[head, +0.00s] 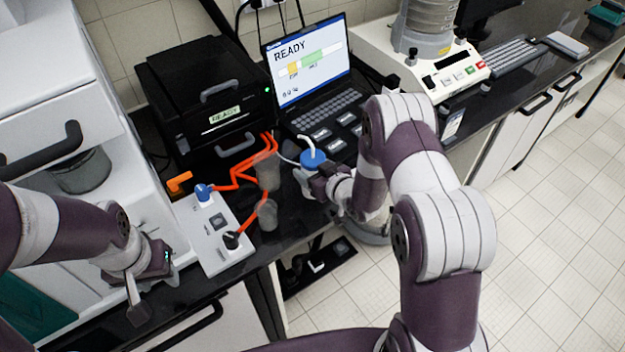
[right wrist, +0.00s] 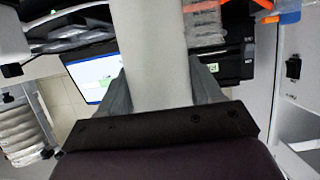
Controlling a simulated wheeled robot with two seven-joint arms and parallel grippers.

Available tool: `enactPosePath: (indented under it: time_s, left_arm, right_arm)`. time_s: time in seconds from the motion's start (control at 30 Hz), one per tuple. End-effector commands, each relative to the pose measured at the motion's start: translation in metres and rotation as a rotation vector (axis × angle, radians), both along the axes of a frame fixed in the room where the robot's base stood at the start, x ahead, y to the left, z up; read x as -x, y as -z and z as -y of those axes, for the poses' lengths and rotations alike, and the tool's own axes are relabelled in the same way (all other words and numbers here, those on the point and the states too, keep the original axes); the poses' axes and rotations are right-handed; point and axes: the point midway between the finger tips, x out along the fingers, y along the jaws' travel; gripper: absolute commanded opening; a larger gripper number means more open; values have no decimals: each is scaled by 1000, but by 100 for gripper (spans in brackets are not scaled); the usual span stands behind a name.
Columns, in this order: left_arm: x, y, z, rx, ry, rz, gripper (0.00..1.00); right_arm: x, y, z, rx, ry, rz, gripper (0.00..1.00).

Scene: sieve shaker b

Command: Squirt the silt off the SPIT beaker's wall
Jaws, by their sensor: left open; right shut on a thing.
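A wash bottle with a blue cap (head: 312,159) and a thin pale nozzle is held in my right gripper (head: 325,186). Its white body (right wrist: 157,50) stands between the fingers in the right wrist view. Two greyish see-through beakers stand left of the bottle: one at the back (head: 267,172), one nearer the front (head: 267,215). I cannot read a SPIT label or make out silt on either. The bottle is apart from the beakers. My left gripper (head: 152,288) is open and empty near the counter's front edge, left of the white control box.
A white control box (head: 213,238) with knobs and orange cables lies beside the beakers. A black machine (head: 205,95) and a laptop reading READY (head: 305,60) stand behind. The sieve shaker (head: 435,60) is at the back right. A white cabinet (head: 60,90) stands left.

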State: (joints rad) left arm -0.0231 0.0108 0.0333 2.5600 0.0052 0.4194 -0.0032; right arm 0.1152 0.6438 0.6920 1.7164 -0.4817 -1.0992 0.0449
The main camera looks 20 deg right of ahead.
Motion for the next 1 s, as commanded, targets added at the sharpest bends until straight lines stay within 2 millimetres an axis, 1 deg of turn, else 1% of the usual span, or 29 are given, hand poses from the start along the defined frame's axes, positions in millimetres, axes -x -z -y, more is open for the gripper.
enactPosePath:
  time_s: [0.03,0.1,0.3,0.4,0.5,0.57,0.6,0.67,0.73,0.77,0.83,0.9,1.0]
  left_arm:
    - [0,7,0,0,0,0,43]
    - [0,11,0,0,0,0,43]
    - [0,21,0,0,0,0,43]
    - [0,25,0,0,0,0,43]
    - [0,26,0,0,0,0,43]
    - [0,22,0,0,0,0,43]
    - [0,16,0,0,0,0,43]
    - [0,3,0,0,0,0,43]
    - [0,-14,0,0,0,0,43]
    - [0,-23,0,0,0,0,43]
    - [0,-43,0,0,0,0,43]
    - [0,-59,0,0,0,1,43]
    - [0,-74,0,0,0,1,43]
  right_arm:
    - [1,-6,9,1,4,5,55]
    - [7,-15,25,1,6,5,55]
    - [22,-43,69,2,6,5,55]
    - [28,-56,88,3,4,4,55]
    - [33,-66,102,1,2,4,55]
    - [34,-73,104,1,-5,3,55]
    - [36,-78,101,1,-14,0,55]
    - [39,-80,90,-2,-37,-5,55]
    - [46,-74,70,-5,-78,-9,55]
    - [50,-71,59,-6,-101,-8,55]
    - [62,-62,31,-6,-170,-9,55]
    - [77,-52,4,-5,-246,-9,55]
    - [98,-41,-27,-3,-346,-4,55]
